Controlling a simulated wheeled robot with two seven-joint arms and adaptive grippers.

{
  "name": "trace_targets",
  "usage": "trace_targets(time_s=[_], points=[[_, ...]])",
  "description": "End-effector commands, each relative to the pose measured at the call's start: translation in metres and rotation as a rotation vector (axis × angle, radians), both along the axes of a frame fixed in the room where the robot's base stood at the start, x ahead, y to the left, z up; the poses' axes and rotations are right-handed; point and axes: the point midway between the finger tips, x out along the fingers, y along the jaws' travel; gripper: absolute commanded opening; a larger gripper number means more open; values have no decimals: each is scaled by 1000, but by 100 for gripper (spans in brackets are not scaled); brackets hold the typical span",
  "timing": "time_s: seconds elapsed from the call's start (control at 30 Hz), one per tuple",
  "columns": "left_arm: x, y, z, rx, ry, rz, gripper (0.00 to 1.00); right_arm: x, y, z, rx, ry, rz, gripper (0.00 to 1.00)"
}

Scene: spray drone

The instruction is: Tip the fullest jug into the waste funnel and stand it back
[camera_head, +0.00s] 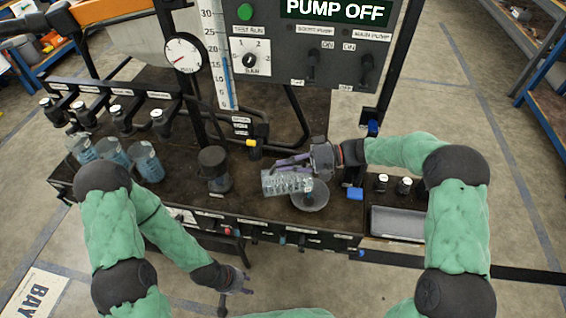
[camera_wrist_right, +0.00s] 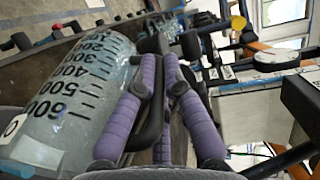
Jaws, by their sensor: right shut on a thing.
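My right gripper (camera_head: 287,163) is shut on a clear graduated jug (camera_head: 283,184). In the right wrist view the purple fingers (camera_wrist_right: 155,105) grip the handle beside the jug's marked wall (camera_wrist_right: 75,95). Three other jugs with blue liquid stand at the bench's left: a left one (camera_head: 80,150), a middle one (camera_head: 114,155) and a right one (camera_head: 147,163). My left gripper (camera_head: 246,284) seems open and empty, in front of the bench.
A dark-capped container (camera_head: 215,170) stands left of the held jug on the dark bench (camera_head: 180,195). The control panel (camera_head: 310,45) reads "PUMP OFF", with a gauge (camera_head: 185,53) at its left. A grey tray (camera_head: 397,223) and small dark bottles (camera_head: 404,186) are on the right.

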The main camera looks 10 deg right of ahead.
Motion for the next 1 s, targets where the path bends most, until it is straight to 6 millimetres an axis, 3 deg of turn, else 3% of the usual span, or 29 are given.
trace_targets(time_s=[1.0], points=[[0, 0, 0, 0, 0, 0, 40, 0, -14, -5, 118, 0, 0, 0]])
